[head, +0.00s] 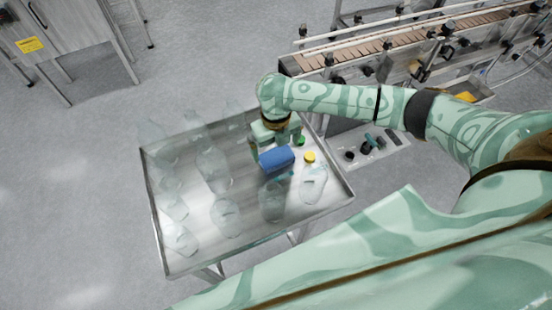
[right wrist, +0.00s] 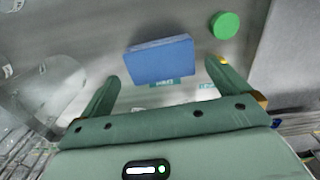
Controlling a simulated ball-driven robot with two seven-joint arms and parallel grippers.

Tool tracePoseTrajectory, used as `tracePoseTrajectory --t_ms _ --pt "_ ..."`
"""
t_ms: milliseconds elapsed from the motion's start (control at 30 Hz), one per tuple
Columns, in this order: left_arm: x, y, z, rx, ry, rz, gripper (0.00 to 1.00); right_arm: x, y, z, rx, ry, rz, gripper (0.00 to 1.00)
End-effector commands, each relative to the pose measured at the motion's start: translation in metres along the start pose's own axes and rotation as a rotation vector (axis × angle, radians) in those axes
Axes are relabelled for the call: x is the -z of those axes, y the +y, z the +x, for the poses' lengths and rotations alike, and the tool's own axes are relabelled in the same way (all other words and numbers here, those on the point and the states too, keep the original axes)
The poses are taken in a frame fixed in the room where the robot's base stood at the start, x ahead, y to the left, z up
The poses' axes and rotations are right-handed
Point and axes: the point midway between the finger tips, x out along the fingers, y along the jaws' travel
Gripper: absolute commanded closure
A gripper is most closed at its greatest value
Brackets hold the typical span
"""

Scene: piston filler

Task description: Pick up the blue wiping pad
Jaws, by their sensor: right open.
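The blue wiping pad (head: 276,159) is a blue block at the right part of the steel tray table (head: 160,222). In the right wrist view the pad (right wrist: 160,60) lies just beyond and between the fingertips. My right gripper (right wrist: 159,72) is open and empty, with one finger on each side of the pad's near edge. In the head view my right gripper (head: 270,148) hangs over the table at the pad, partly covered by my wrist. I cannot tell whether the fingers touch the pad. My left gripper is not in view.
A green cap (right wrist: 225,25) lies close to the pad's right. A bottle with a yellow cap (head: 310,157) and several clear bottles (head: 227,217) lie on the table around it. A conveyor (head: 400,38) stands behind, and a small shelf with dark parts (head: 365,148) is at the right.

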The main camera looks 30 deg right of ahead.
Motion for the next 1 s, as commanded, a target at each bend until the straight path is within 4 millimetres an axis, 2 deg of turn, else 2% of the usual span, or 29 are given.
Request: tracePoseTrajectory --t_ms 33,100,233,400,433,500,533,833,1000 --pt "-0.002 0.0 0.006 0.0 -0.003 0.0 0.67 0.003 0.001 0.013 -0.001 0.005 0.001 0.0" --pt "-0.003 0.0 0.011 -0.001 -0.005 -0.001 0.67 0.003 0.0 0.026 -0.001 0.004 0.0 0.0" --pt "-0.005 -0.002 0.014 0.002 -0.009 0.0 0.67 0.002 0.0 0.037 0.0 0.002 0.0 0.0" --pt "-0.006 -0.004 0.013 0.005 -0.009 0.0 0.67 0.002 0.0 0.036 0.0 0.0 -0.001 0.0" --pt "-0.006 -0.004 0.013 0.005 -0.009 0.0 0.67 0.002 0.0 0.035 0.0 0.0 -0.001 0.06" --pt "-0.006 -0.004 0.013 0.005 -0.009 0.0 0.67 0.002 0.0 0.035 0.0 0.0 -0.001 0.25" --pt "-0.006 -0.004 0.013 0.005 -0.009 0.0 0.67 0.002 0.0 0.035 0.0 0.0 -0.001 0.32" --pt "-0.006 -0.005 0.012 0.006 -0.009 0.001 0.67 0.002 0.0 0.033 0.0 0.0 -0.001 0.32" --pt "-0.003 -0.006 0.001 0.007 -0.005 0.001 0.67 0.001 0.0 0.006 0.0 -0.004 -0.002 0.32"
